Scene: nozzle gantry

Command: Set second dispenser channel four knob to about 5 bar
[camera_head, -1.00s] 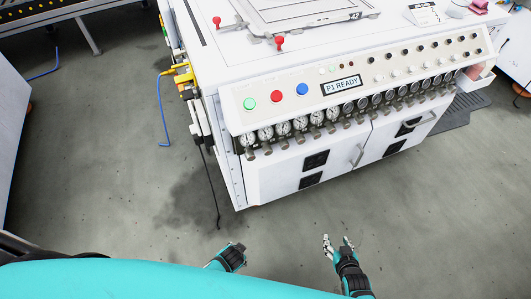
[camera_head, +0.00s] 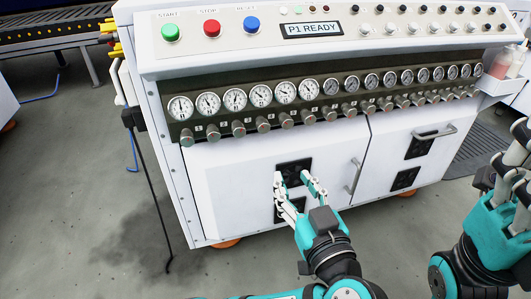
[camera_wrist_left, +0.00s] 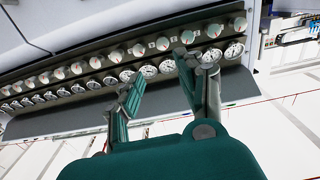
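A row of pressure gauges (camera_head: 261,96) runs along the dark strip of the white machine, with a row of grey knobs (camera_head: 263,124) below it. The gauges and knobs (camera_wrist_left: 162,43) also show upside down in the left wrist view. My left gripper (camera_head: 296,180) is open and empty, below the knobs and in front of the cabinet door. In the left wrist view its fingers (camera_wrist_left: 160,67) stand apart. My right gripper (camera_head: 512,160) is at the right edge, partly cut off, away from the knobs.
Above the gauges are the green start (camera_head: 170,32), red stop (camera_head: 211,28) and blue reset (camera_head: 251,24) buttons and a "P1 READY" display (camera_head: 311,29). Door handles (camera_head: 353,176) stick out below. A black cable (camera_head: 152,195) hangs at the left. A bottle (camera_head: 500,64) sits in a right-side holder.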

